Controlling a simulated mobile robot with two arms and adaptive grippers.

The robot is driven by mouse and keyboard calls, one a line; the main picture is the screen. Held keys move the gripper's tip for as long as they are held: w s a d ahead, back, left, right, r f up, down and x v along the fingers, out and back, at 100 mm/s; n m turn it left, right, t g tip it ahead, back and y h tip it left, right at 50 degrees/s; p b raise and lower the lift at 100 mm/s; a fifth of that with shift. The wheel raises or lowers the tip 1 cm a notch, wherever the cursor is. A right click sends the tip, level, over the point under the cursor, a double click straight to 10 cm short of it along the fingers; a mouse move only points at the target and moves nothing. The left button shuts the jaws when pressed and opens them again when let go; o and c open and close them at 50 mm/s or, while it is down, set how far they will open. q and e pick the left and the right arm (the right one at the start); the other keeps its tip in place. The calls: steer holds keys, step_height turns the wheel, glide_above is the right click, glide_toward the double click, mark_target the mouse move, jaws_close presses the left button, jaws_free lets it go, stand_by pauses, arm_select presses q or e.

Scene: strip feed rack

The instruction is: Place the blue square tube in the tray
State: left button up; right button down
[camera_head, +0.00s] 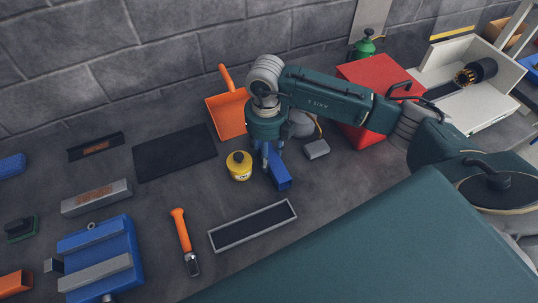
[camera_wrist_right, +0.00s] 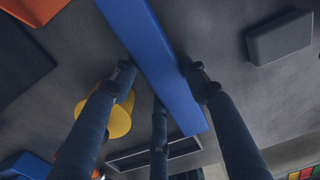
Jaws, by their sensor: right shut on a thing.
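The blue square tube (camera_head: 281,177) stands out below my right gripper (camera_head: 267,160) in the head view. In the wrist view the tube (camera_wrist_right: 158,60) runs between the fingers of my right gripper (camera_wrist_right: 161,76), which is shut on it. Its upper end is cut off by that picture's edge. I cannot tell how far it is above the table. The shallow dark tray (camera_head: 253,226) with a light grey rim lies empty, in front of the tube. Part of the tray (camera_wrist_right: 112,165) also shows low in the wrist view, behind the fingers. My left gripper is not in view.
A yellow round container (camera_head: 239,166) stands just left of the tube. A grey block (camera_head: 316,149) lies to its right. An orange dustpan (camera_head: 227,114) and a red box (camera_head: 372,86) are behind. An orange-handled tool (camera_head: 183,238) lies left of the tray.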

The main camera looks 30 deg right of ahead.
step_height(320, 180, up, 10)
steer(key=shift+w+f+b, duration=0.1)
steer(key=shift+w+b, duration=0.05)
steer(key=shift+b, duration=1.1)
step_height(320, 180, up, 10)
steer(key=s+a+f+m, duration=0.1)
steer(key=s+f+m, duration=0.1)
steer(key=m, duration=0.9)
steer(key=s+a+f+m, duration=0.1)
steer(key=s+m, duration=0.4)
steer(key=m, duration=0.7)
steer(key=s+a+f+m, duration=0.1)
steer(key=s+f+m, duration=0.2)
steer(key=m, duration=0.9)
steer(key=shift+s+a+f, duration=0.3)
steer(key=shift+s+f, duration=0.1)
steer(key=shift+s, duration=0.35)
